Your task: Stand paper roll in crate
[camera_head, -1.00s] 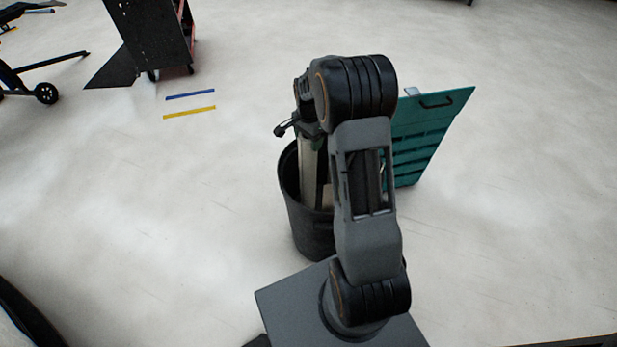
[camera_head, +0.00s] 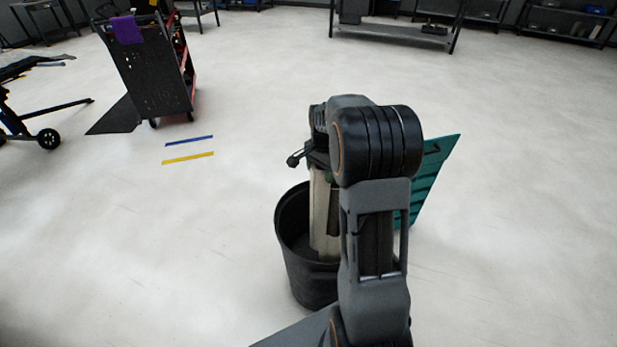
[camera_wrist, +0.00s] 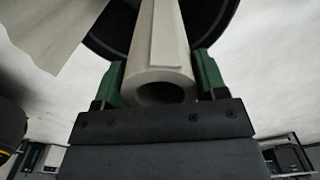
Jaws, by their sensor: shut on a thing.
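A pale paper roll (camera_wrist: 158,60) stands between the green fingers of my gripper (camera_wrist: 158,82), which is shut on it near its end. The roll's hollow end faces the wrist camera. In the head view the roll (camera_head: 322,215) is roughly upright, its lower part inside a round black bin (camera_head: 293,255); my arm hides part of it. I cannot tell whether it touches the bin's floor. The bin's dark rim (camera_wrist: 222,22) also shows in the wrist view.
A pale sheet-like thing (camera_wrist: 45,32) is at the upper left of the wrist view. A black cart (camera_head: 150,75) with a purple cloth stands at the back left. Blue and yellow tape strips lie on the floor. The floor right of the crate is clear.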

